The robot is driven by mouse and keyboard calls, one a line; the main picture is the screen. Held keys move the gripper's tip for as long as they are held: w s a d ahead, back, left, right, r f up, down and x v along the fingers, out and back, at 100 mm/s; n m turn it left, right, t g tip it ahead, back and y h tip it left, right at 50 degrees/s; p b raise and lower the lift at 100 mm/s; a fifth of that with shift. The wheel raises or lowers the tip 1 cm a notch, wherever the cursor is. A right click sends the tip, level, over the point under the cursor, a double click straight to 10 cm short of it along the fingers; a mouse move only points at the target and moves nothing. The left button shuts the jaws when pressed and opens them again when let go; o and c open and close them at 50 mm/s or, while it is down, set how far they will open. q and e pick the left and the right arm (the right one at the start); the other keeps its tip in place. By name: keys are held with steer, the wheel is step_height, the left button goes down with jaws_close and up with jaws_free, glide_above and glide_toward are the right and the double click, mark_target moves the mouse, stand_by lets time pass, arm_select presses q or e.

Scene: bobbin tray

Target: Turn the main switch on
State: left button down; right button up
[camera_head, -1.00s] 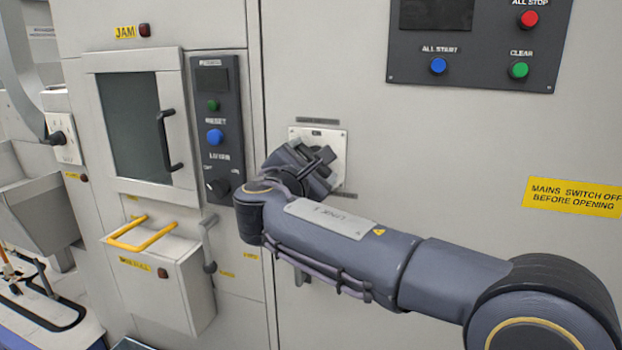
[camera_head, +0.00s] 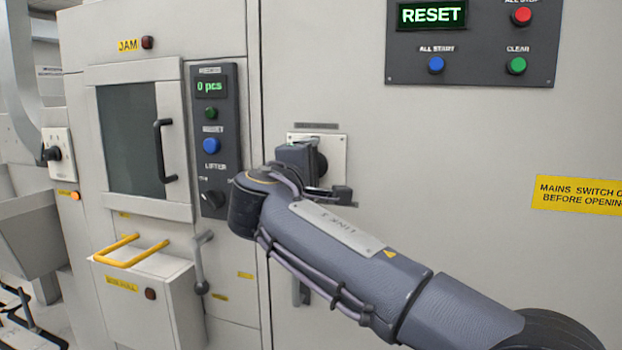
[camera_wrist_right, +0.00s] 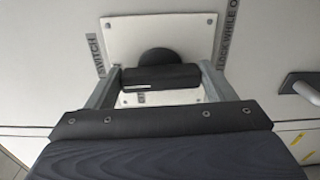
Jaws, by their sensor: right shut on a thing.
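The main switch is a pale square plate (camera_head: 338,150) with a dark round knob and bar handle (camera_wrist_right: 155,78), on the grey cabinet front. My right gripper (camera_wrist_right: 157,76) has one finger on each side of the handle and is shut on it. In the head view my right gripper (camera_head: 312,172) covers much of the switch. In the wrist view the handle lies across the picture, between the fingers. The display (camera_head: 431,15) at top right is lit and reads RESET. The small display (camera_head: 210,87) reads "0 pcs". My left gripper is not in view.
A panel door with a black handle (camera_head: 164,150) and a lifter knob (camera_head: 213,199) are left of the switch. A yellow bar handle (camera_head: 130,251) and a grey lever (camera_head: 200,262) stick out below. A yellow mains-switch label (camera_head: 580,193) is at right.

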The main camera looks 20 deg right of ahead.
steer(key=shift+m, duration=0.4)
steer(key=o, duration=1)
steer(key=b+v, duration=0.1)
steer(key=v, duration=0.6)
steer(key=shift+s+a, duration=0.2)
steer(key=shift+s, duration=0.15)
